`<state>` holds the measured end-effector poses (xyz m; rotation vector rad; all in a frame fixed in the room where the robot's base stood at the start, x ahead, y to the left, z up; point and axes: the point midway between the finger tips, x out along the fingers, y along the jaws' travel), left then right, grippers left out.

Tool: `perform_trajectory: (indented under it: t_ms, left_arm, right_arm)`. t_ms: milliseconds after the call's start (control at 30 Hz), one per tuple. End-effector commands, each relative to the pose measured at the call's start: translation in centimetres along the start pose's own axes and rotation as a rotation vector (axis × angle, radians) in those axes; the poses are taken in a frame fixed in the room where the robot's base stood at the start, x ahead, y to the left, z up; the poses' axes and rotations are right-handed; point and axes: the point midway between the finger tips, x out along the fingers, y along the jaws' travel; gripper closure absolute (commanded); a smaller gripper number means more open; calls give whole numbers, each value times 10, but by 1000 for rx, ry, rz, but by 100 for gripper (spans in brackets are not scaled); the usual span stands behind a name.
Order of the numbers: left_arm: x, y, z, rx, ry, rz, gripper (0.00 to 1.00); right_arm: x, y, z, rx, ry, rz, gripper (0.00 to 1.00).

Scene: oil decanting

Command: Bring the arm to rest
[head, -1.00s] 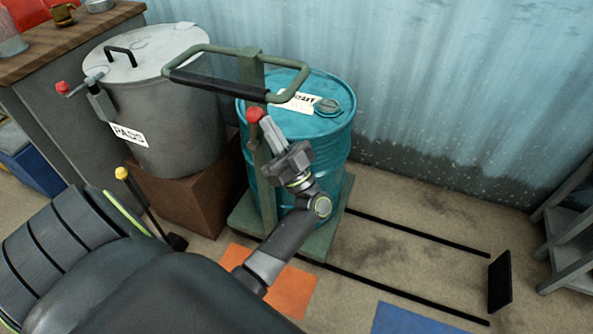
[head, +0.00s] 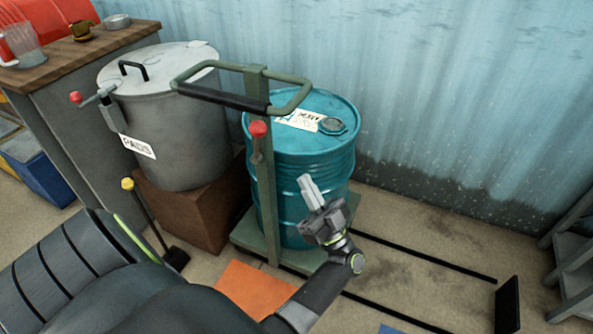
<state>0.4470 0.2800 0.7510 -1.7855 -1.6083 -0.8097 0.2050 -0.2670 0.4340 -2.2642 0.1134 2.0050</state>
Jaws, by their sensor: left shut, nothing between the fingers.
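My left gripper (head: 308,190) is shut and empty. It is in front of the teal drum (head: 305,160) in the picture, pointing up and to the left, below the red knob (head: 257,129) on the cart's upright. It appears clear of the knob. The drum stands on the green cart (head: 244,237), whose handle (head: 290,108) rises above and to the left of it. My right gripper is not in view.
A grey lidded bin (head: 175,120) labelled PADS stands on a brown box (head: 190,213) left of the drum. A wooden counter (head: 75,55) is at the upper left. Two black floor rails run right to a black stop plate (head: 507,305). Shelving (head: 572,270) stands at the right edge.

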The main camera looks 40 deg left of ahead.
Motion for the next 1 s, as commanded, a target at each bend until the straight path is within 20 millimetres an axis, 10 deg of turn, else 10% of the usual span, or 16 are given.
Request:
perform_trajectory:
  t_ms: [1000]
  left_arm:
    - [-15,19,7,-81,19,201,100]
  right_arm:
    - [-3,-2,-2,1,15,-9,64]
